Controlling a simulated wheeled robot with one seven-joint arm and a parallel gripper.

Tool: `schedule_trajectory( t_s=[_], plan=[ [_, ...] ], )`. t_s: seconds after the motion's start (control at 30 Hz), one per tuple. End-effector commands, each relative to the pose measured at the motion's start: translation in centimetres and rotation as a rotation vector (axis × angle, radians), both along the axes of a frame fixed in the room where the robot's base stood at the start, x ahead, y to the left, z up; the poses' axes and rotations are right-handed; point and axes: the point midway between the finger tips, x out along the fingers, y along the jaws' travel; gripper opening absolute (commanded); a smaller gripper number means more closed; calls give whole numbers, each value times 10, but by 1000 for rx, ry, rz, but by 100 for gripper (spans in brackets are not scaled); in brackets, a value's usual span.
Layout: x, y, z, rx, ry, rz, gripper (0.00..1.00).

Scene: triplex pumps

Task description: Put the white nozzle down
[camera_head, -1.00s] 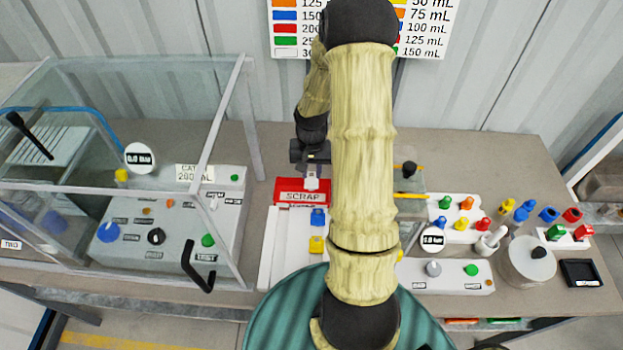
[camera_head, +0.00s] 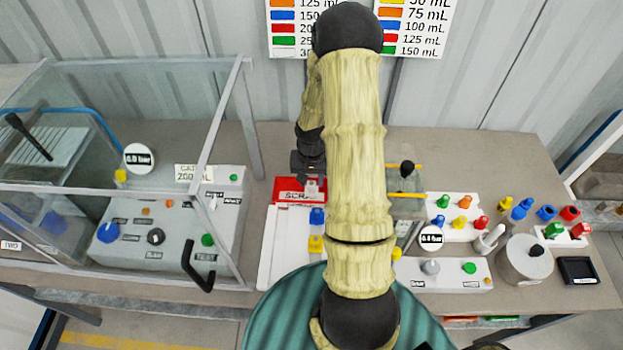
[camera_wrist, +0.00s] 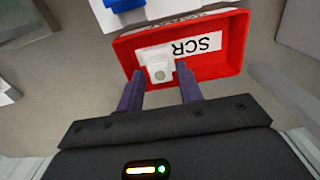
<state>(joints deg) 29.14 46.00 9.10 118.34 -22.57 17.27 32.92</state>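The white nozzle (camera_wrist: 158,66) is between the two dark fingertips of my gripper (camera_wrist: 160,72) in the wrist view, and the fingers appear to touch its sides. It is over or just inside the red scrap bin (camera_wrist: 222,62); I cannot tell whether it touches the bin's floor. In the head view my gripper (camera_head: 309,178) points down at the red bin (camera_head: 283,184), with the white nozzle (camera_head: 312,188) below it covering part of the SCRAP label.
A white tray (camera_head: 275,250) with blue and yellow nozzles lies in front of the bin. A glass-walled test cabinet (camera_head: 120,65) stands at left. Pump panels and several coloured nozzles fill the right side. My arm hides the middle of the bench.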

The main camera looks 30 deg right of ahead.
Motion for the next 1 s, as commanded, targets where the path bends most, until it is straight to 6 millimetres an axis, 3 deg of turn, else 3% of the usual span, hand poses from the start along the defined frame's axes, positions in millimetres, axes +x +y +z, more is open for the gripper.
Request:
schedule_trajectory(
  t_s=[0.33,0.53,1.0],
  plan=[
    [0,0,1,0,0,0,46],
    [1,-1,12,-1,-2,0,46],
    [1,-1,87,-3,-6,-1,46]
  ],
)
